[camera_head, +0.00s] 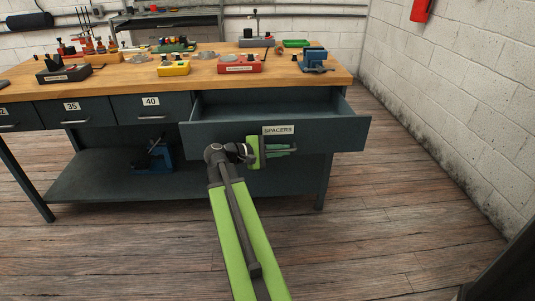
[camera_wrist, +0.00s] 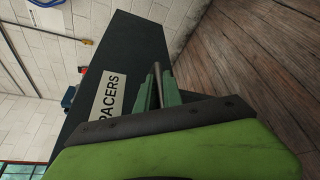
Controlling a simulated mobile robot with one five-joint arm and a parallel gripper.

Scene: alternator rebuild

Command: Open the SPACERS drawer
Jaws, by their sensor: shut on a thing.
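The SPACERS drawer (camera_head: 345,133) is a dark grey drawer at the right end of the workbench, with a white SPACERS label (camera_head: 278,130) on its front. It stands pulled out, and its empty-looking inside shows behind the front. My gripper (camera_head: 284,150) is at the drawer front just below the label, shut on the drawer's handle (camera_wrist: 158,85), a thin metal bar between the green fingers in the wrist view. The label also shows in the wrist view (camera_wrist: 108,97), left of the fingers. The fingers hide most of the handle.
The wooden workbench top (camera_head: 205,85) carries a red tray (camera_head: 240,64), a yellow tray (camera_head: 173,68) and a blue vise (camera_head: 314,58). Closed drawers, including one marked 40 (camera_head: 151,107), are to the left. A white block wall (camera_head: 450,90) stands to the right, with clear wooden floor before it.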

